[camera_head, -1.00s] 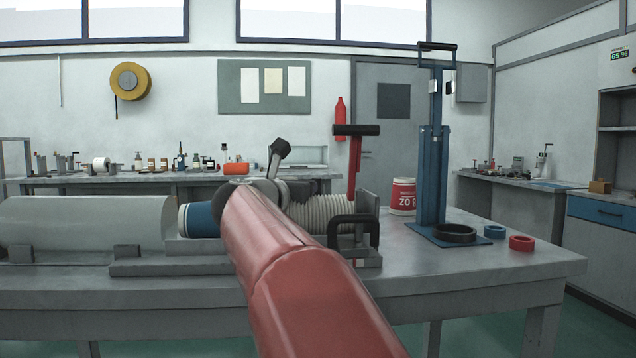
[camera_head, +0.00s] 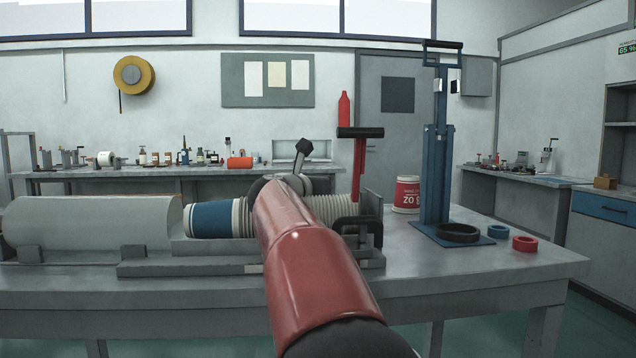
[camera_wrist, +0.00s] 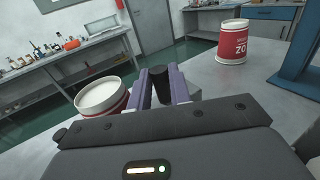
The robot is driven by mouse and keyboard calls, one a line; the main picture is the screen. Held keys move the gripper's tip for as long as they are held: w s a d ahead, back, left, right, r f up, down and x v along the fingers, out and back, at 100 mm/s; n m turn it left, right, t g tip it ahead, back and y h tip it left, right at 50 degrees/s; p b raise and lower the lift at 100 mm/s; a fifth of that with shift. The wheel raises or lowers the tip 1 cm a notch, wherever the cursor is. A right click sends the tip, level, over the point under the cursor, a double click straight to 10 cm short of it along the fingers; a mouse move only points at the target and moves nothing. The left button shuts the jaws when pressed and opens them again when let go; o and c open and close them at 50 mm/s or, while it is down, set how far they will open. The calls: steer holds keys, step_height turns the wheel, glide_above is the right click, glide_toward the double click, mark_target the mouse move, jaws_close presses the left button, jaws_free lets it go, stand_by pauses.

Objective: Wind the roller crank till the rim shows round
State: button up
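In the wrist view my gripper (camera_wrist: 163,82) has its two purple fingers close along both sides of a short black cylindrical grip (camera_wrist: 162,92), which fills the gap between them. A cup with a round white top and red side (camera_wrist: 100,97) is just left of the fingers. In the head view a blue cup (camera_head: 213,219) lies sideways at the left end of a pale ribbed stack (camera_head: 335,207). A red lever with a black crossbar (camera_head: 360,133) stands to the right. My red arm hides the fingers and part of the machine there.
A red and white cup (camera_head: 407,196) stands at the right, near a tall blue press (camera_head: 435,180). A black ring (camera_head: 458,233), a blue ring (camera_head: 498,231) and a red ring (camera_head: 524,244) lie nearby. A large grey cylinder (camera_head: 90,222) fills the table's left side.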

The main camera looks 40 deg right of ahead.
jaws_close()
steer(key=shift+w+m+g+h+p, duration=0.25)
steer(key=shift+m+g, duration=0.15)
steer(key=shift+g, duration=0.15)
steer(key=shift+w+m+g+h+p, duration=0.15)
steer(key=shift+m+g+h, duration=0.1)
steer(key=shift+m+g, duration=0.25)
steer(key=shift+o, duration=1.8)
jaws_free()
steer(key=b+v, duration=0.1)
steer(key=v, duration=0.7)
steer(key=shift+b, duration=0.4)
steer(key=shift+d, duration=0.1)
